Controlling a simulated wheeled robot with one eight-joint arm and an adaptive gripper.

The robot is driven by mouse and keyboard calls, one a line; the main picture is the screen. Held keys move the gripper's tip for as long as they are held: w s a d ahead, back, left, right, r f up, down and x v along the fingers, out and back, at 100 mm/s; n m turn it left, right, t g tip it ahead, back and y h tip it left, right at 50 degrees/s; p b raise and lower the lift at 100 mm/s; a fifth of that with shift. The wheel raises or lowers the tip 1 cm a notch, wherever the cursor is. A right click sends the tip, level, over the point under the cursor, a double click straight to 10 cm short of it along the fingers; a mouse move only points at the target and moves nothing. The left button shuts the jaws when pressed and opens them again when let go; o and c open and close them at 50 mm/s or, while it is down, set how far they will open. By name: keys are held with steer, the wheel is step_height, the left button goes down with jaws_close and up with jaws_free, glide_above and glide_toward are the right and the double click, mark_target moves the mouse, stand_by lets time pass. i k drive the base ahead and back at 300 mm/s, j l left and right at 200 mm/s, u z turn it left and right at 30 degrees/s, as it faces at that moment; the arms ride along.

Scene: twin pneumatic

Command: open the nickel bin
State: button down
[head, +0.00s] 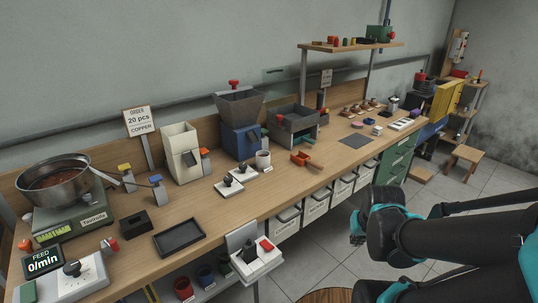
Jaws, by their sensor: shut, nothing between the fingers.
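Several pale bins with labels hang in a row under the front edge of the bench, among them a left one (287,223), a middle one (315,208) and one further right (341,190). The labels are too small to read, so I cannot tell which is the nickel bin. The bins appear seated under the bench top. My black and teal arm is at the lower right, in front of the bench and apart from the bins. Its gripper fingers cannot be made out.
Green drawers (398,160) stand right of the bins. A stool (467,155) stands at the back right.

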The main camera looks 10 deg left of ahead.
mark_target(315, 204)
steer(key=k+j+z, duration=0.15)
steer(key=k+j, duration=0.25)
steer(key=k+j+z, duration=0.15)
steer(key=k+j, duration=0.2)
steer(key=k, duration=0.25)
